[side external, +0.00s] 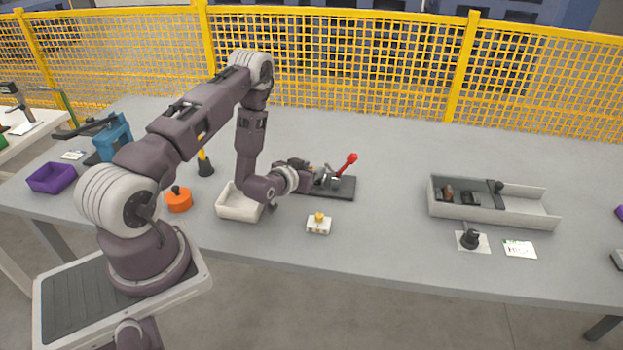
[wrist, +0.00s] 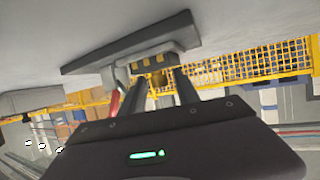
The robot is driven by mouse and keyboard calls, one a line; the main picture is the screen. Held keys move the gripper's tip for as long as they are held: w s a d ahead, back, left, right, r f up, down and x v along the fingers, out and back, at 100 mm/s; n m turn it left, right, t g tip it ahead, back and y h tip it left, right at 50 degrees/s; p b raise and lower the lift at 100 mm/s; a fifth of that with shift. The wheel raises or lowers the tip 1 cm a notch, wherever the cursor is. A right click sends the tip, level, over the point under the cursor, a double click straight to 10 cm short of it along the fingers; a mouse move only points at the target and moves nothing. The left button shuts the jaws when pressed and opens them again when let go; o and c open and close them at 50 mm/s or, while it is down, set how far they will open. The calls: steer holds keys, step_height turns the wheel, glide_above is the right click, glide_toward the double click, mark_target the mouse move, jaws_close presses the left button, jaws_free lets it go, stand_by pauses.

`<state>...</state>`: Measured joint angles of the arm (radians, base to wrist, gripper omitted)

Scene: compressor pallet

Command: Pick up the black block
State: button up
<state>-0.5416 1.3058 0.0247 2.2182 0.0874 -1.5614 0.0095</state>
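My gripper (side external: 303,177) is low beside a dark base plate (side external: 340,188) that carries a clamp with a red handle (side external: 351,159). In the wrist view, the two fingers of my gripper (wrist: 162,82) are apart, pointing at a dark block with yellow marks (wrist: 153,65) by the plate (wrist: 95,60). A yellowish part shows between the fingers; I cannot tell if they touch anything. The red handle (wrist: 113,103) is beside the left finger. In the side view my gripper partly hides the block's area. Dark pieces (side external: 470,198) also lie in a long grey tray (side external: 530,215).
A white bin (side external: 238,214) stands under my forearm, with an orange round part (side external: 179,201) to its left. A small white block with a yellow top (side external: 319,225) is in front of the clamp. The table between clamp and tray is clear.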

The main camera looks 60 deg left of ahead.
jaws_close()
